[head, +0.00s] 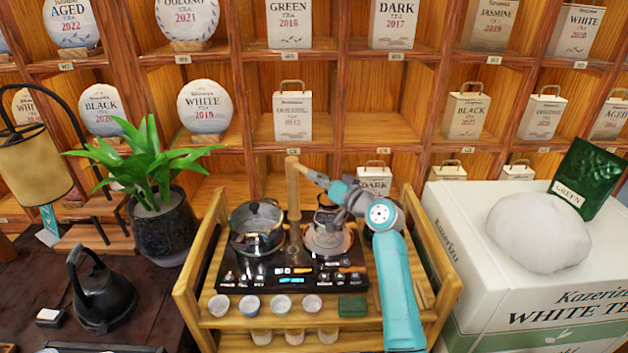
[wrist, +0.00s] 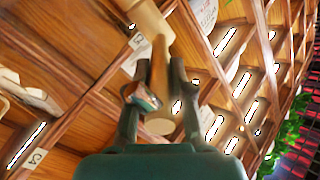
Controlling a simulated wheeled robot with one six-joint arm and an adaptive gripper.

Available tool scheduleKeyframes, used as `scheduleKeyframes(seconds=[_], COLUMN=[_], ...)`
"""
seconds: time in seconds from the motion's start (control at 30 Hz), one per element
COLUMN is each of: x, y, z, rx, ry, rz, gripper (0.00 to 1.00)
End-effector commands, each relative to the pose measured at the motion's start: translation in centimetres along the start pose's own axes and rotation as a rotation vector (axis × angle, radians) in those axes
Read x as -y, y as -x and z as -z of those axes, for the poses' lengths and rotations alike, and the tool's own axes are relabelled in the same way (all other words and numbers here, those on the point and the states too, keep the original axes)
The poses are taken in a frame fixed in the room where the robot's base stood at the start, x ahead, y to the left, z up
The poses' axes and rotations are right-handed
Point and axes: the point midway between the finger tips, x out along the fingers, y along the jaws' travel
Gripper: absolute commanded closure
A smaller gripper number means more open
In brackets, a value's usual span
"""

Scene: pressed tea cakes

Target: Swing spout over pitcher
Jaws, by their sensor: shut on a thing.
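The spout (head: 293,188) is a pale wooden upright with a short bent top, standing in the middle of the black tea stove. My gripper (head: 313,177) reaches in from the right and is shut on the spout near its top. In the wrist view the two dark fingers of my gripper (wrist: 161,75) lie on either side of the wooden spout (wrist: 160,55). A round glass pot (head: 258,238) with a dark lid stands left of the spout. A second rounded vessel (head: 327,238) stands right of it, partly hidden by my arm. I cannot tell which is the pitcher.
The black stove panel (head: 290,282) sits on a wooden cart (head: 188,290) with several small cups in front. A potted plant (head: 160,215) and black kettle (head: 98,295) stand left. A white carton (head: 500,270) stands right. Wooden shelves (head: 345,150) rise close behind.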

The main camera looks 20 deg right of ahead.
Motion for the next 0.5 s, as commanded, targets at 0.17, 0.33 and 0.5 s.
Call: scheduleKeyframes(seconds=[0.17, 0.33, 0.5], x=[-0.53, -0.69, -0.73], y=[-0.01, -0.06, -0.07], z=[0.31, 0.32, 0.31], rx=[0.026, 0.04, 0.044], ry=[-0.001, -0.001, -0.001], rz=[0.037, 0.056, 0.061], gripper=[1.0, 1.0, 1.0])
